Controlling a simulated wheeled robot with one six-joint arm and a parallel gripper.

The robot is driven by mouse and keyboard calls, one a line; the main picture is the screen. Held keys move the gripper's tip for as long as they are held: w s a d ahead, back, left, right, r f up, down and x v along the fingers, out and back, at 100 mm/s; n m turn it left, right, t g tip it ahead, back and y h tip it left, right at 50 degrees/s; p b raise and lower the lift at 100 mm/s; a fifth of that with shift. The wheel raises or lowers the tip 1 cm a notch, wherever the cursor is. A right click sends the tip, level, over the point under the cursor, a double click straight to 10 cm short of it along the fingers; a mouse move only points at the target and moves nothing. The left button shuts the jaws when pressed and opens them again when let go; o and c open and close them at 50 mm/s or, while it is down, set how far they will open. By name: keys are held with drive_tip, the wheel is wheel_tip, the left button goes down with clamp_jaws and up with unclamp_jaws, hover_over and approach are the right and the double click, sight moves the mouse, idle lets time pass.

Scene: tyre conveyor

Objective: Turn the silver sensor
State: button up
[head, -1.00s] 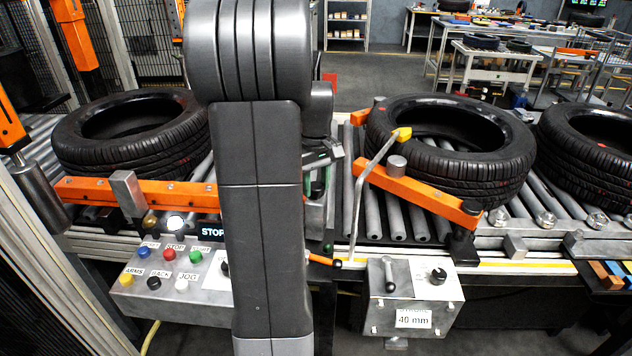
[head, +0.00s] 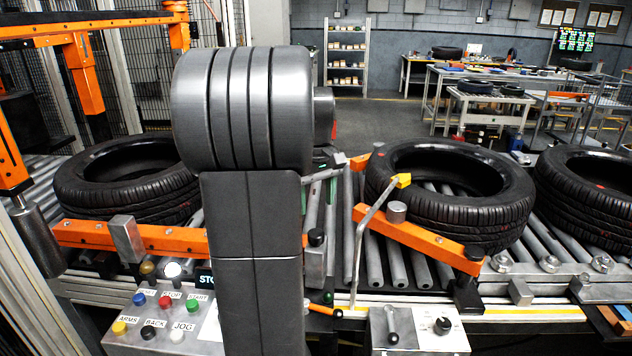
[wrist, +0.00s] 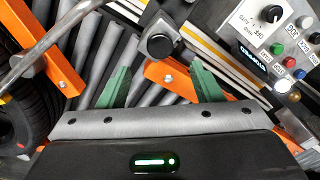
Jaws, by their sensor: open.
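A silver-grey block with a round black top (head: 315,255) stands just right of my arm in the head view; it may be the silver sensor, but I cannot be sure. What looks like the same block (wrist: 160,42) shows in the wrist view, just beyond the fingertips and roughly midway between them. My gripper (wrist: 160,66) is open, its two green fingers apart over an orange bar (wrist: 168,78), with nothing held. Another silver block (head: 127,238) stands on the left orange bar. In the head view my arm hides most of the gripper.
Black tyres lie on the roller conveyor at left (head: 75,190), right (head: 440,210) and far right (head: 590,205). A bent rod with a yellow tip (head: 370,225) rises beside the right orange bar (head: 425,235). A button panel (head: 150,345) and a knob box (head: 425,335) stand in front.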

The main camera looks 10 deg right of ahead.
wheel_tip(320, 180, up, 5)
idle(1.2)
